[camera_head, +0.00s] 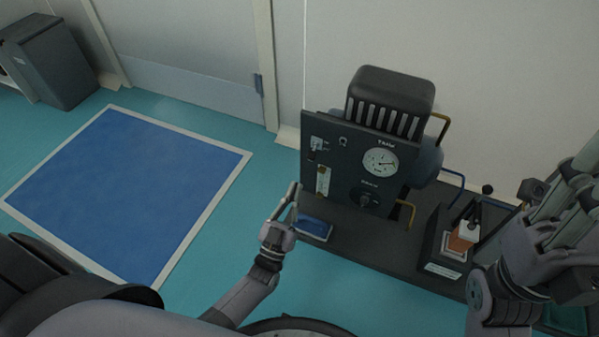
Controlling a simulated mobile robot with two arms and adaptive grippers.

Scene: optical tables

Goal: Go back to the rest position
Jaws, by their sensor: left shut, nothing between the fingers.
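My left gripper (295,188) is shut and empty. It points upward in front of the dark instrument panel (345,170), near its lower left edge, and in the picture it is close to a small blue tray (315,229). I cannot tell whether it touches anything. My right gripper (577,190) is large at the right edge, over the right end of the dark bench; its fingertips are not clear, and whether it is open or shut cannot be told.
The panel carries a round gauge (380,162) and a knob. A black holder (440,250) with an orange and white item (464,236) stands on the bench (375,244). A blue floor mat (125,190) and open teal floor lie left. A grey bin (50,62) stands far left.

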